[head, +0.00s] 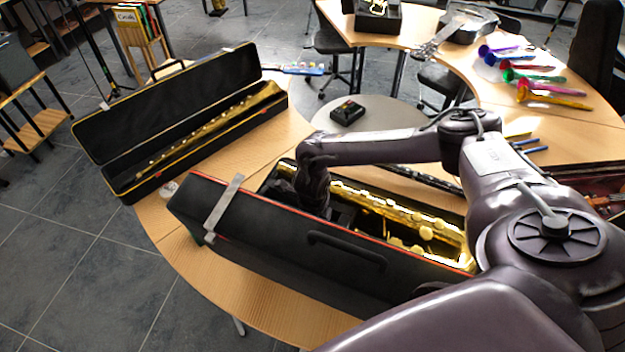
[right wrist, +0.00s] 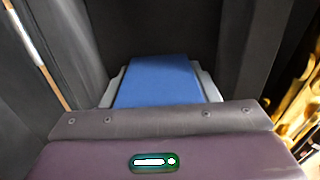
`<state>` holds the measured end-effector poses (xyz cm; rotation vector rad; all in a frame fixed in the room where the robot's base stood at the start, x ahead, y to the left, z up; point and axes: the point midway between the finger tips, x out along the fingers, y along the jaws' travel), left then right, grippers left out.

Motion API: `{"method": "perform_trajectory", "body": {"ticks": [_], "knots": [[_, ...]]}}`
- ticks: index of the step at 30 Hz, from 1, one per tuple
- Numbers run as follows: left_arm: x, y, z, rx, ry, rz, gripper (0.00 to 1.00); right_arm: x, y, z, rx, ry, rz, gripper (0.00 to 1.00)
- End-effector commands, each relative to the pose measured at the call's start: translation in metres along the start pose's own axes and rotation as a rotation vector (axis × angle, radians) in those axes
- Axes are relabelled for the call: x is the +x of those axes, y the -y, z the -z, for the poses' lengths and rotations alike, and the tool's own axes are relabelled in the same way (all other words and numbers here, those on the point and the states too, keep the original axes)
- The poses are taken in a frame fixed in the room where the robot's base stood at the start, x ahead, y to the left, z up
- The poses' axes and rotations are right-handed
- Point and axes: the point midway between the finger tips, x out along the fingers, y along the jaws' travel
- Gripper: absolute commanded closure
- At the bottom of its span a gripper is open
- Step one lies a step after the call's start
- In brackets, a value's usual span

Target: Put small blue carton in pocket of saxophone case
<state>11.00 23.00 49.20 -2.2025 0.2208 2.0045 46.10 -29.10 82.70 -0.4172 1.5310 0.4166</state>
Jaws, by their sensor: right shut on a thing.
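The saxophone case (head: 265,248) lies open on the curved wooden table, with a brass saxophone (head: 395,212) inside. My right gripper (head: 313,203) reaches down into the left end of the case; its fingertips are hidden there in the head view. In the right wrist view the small blue carton (right wrist: 158,82) sits between grey fingers, and the gripper is shut on it. Dark walls of the case's pocket (right wrist: 150,28) surround the carton; whether it touches the bottom is hidden. My left gripper is not in view.
A second open case (head: 165,92) with a long gold instrument stands at the back left. A small black box (head: 347,112) lies on a round grey surface behind. Colourful horns (head: 535,75) lie at the right. My right arm covers much of the right side.

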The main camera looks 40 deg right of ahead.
Motion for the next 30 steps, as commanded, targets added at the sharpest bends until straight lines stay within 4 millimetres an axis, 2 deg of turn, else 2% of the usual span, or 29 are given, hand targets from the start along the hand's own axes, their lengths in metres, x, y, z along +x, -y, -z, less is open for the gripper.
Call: {"method": "perform_trajectory", "body": {"ticks": [5,6,10,18,21,23,30], "knots": [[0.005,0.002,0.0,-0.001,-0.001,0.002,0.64,0.005,0.0,0.0,0.0,0.0,0.0,0.68],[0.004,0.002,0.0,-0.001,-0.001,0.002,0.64,0.003,0.0,0.0,0.0,0.0,0.0,0.42],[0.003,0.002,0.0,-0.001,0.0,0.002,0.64,0.003,0.0,0.0,0.0,0.0,0.0,0.25],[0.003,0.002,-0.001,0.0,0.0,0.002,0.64,0.002,0.0,0.0,0.0,0.0,0.0,0.24],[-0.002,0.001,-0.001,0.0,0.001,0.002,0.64,-0.003,0.0,0.0,0.0,0.0,0.0,0.24],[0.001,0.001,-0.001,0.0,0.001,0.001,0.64,-0.007,0.001,-0.001,0.0,0.002,0.0,0.24],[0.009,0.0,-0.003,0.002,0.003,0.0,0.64,-0.055,0.001,-0.001,-0.001,0.005,0.001,0.24]]}}
